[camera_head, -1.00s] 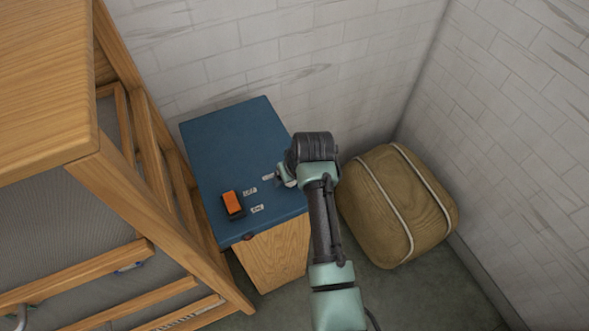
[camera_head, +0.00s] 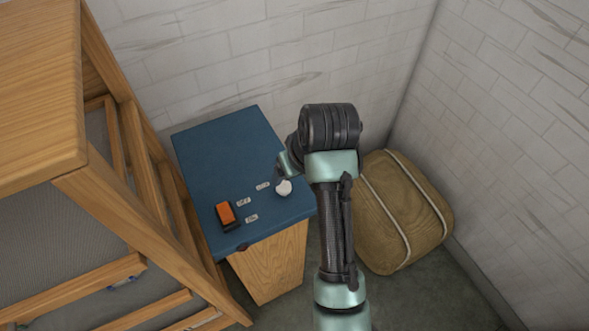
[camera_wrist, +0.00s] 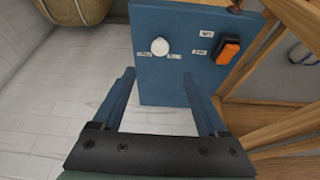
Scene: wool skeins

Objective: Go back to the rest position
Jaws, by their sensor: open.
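My gripper (camera_wrist: 159,75) is open in the wrist view, with two blue fingers apart and nothing between them. Beyond the fingertips, a small white rounded thing (camera_wrist: 159,47) lies on the blue top of a cabinet (camera_wrist: 150,85). In the head view the white thing (camera_head: 283,188) sits near the right edge of that blue top (camera_head: 215,150), just below my gripper's end. My arm's dark wrist joint hides part of the cabinet's right side there. An orange block in a dark holder (camera_head: 226,213) is left of the white thing.
Several small white labels (camera_head: 243,202) lie on the blue top. A wooden bunk frame (camera_head: 120,190) stands close on the left. A tan bag with pale piping (camera_head: 405,215) rests on the floor at right. White brick walls (camera_head: 250,50) close the corner behind.

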